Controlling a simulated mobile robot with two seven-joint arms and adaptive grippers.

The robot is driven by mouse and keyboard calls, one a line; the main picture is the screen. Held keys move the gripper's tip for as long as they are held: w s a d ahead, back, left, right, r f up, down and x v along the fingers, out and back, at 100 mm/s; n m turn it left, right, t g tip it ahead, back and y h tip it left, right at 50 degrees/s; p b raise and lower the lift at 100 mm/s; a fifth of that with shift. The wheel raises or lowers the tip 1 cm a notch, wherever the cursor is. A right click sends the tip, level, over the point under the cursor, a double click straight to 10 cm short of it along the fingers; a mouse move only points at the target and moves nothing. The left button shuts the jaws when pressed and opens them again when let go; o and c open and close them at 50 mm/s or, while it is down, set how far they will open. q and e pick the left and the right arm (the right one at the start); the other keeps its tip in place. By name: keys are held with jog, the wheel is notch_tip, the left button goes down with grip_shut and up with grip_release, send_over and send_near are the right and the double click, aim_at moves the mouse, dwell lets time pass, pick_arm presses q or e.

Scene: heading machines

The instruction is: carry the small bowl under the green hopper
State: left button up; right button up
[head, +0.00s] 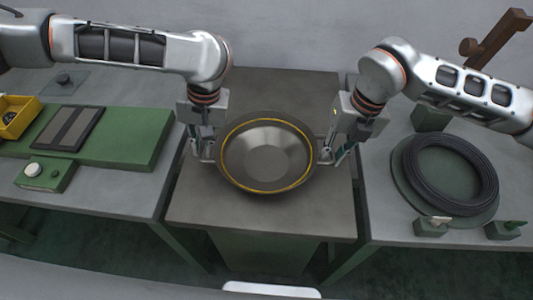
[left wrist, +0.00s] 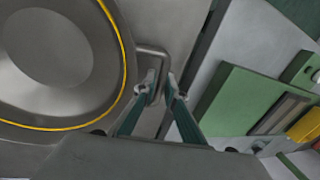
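The small bowl (head: 238,154) is a wide, shallow dark metal bowl with a yellow ring and a bar handle on each side. It is level and empty, over the middle table; I cannot tell whether it touches the top. In the left wrist view its edge (left wrist: 122,85) and one handle (left wrist: 150,51) show. My left gripper (head: 207,153) is at the left handle, and its fingers (left wrist: 161,85) close around the handle's bar. My right gripper (head: 327,155) is at the right handle, with its fingers at the bar. No green hopper is in view.
The middle table (head: 300,218) is otherwise bare. The left table holds a green panel (head: 135,135), a yellow bin (head: 17,118) and a button box (head: 45,174). The right table holds a black coil (head: 450,168) on a round green base. Gaps separate the tables.

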pick_arm(q)
grip_shut()
pick_arm(e)
grip_shut()
pick_arm(q)
jog(key=shift+r, duration=0.15)
pick_arm(e)
jog(key=shift+r, duration=0.15)
